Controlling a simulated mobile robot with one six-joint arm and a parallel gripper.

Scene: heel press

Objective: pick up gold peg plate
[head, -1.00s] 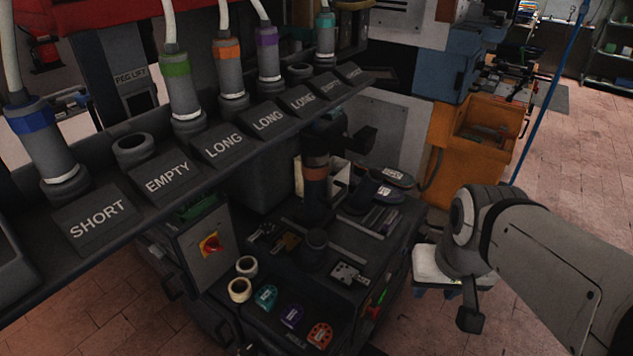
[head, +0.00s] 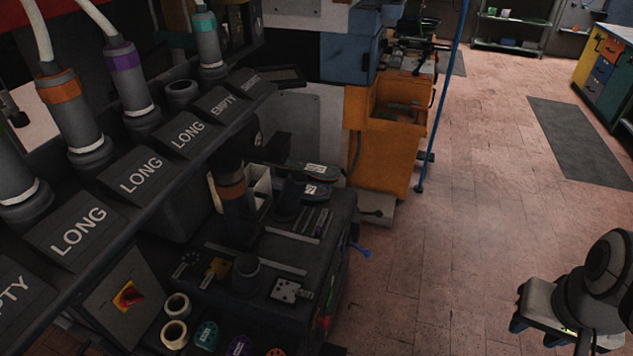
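The gold peg plate (head: 216,270) is a small brownish-gold plate lying flat on the dark top of the press cart, left of a dark round post (head: 246,274). A dark plate (head: 187,263) lies to its left and a silver plate (head: 289,291) to the right of the post. The end of my arm, with my gripper (head: 548,333), is at the lower right over the floor, well apart from the cart. Its fingers are seen from above and partly cut off, so their opening does not show.
A sloping shelf with labels such as LONG (head: 80,230) and capped hose tools runs above the cart's left side. Tape rolls (head: 174,334) sit at the front. Shoe forms (head: 312,172) stand at the back.

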